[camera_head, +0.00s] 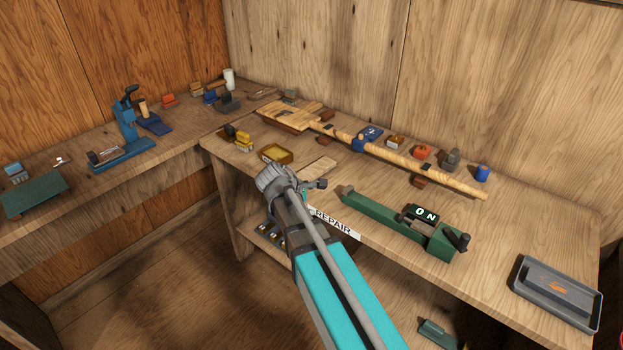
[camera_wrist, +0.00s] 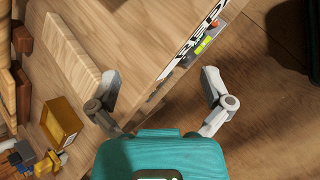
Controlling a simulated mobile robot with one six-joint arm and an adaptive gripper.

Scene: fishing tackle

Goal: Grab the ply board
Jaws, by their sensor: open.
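The ply board, a small pale flat piece of wood (camera_head: 319,167), lies on the bench near its front edge, just beyond my gripper (camera_head: 308,186) in the head view. In the wrist view the board (camera_wrist: 72,48) lies left of centre. My gripper (camera_wrist: 160,88) is open and empty there. Its left finger overlaps the near end of the board in the picture, and its right finger is over the space past the bench edge. I cannot tell whether the left finger touches the board.
A yellow box (camera_head: 278,154) sits beside the board. A long wooden rod (camera_head: 410,167) lies behind it. A grey tray (camera_head: 558,292) is at far right. A REPAIR label (camera_head: 335,223) marks the bench front.

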